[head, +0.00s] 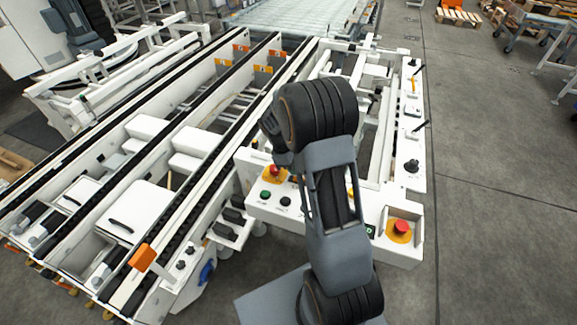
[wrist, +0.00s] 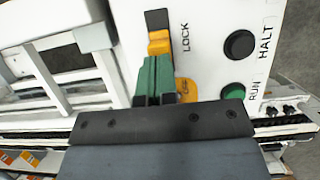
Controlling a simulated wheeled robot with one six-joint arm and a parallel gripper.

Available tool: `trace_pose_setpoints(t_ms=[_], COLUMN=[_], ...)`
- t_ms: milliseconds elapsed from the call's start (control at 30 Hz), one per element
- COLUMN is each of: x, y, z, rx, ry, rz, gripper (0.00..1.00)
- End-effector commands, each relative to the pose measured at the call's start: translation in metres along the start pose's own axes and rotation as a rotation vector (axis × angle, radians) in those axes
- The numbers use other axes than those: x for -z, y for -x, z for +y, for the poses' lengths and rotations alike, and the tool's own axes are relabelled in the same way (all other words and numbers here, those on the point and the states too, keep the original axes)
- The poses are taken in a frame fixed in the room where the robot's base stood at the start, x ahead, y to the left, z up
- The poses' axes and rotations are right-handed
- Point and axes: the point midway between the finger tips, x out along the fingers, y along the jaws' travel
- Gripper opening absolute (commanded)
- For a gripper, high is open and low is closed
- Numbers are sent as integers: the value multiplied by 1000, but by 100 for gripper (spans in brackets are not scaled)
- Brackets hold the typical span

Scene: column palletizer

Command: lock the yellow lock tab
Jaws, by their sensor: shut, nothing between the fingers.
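The yellow lock tab (wrist: 159,42) sits in a dark slot on a white panel (wrist: 210,20), beside the printed word LOCK, in the wrist view. My gripper (wrist: 154,66) is shut and empty, its green fingers pressed together. The fingertips are just below the tab in the picture; I cannot tell whether they touch it. Part of the slot below the tab is hidden behind the fingers. In the head view my arm covers my gripper and the panel area in front of it.
A black button (wrist: 239,45) marked HALT and a green button (wrist: 233,92) marked RUN are right of the tab. A yellow labelled piece (wrist: 187,90) is close to my fingers. A red button (head: 401,227) stands right of my arm. Open floor (head: 500,200) is at right.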

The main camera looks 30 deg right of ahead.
Motion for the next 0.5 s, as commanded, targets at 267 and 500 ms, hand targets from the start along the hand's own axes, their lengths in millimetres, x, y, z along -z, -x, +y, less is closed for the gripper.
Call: trace_pose_setpoints(t_ms=[267,500], x=[-11,-11], y=[-5,-2], z=[-1,-1], rx=[1,1], ry=[1,1], rz=[0,0], gripper=[0,0])
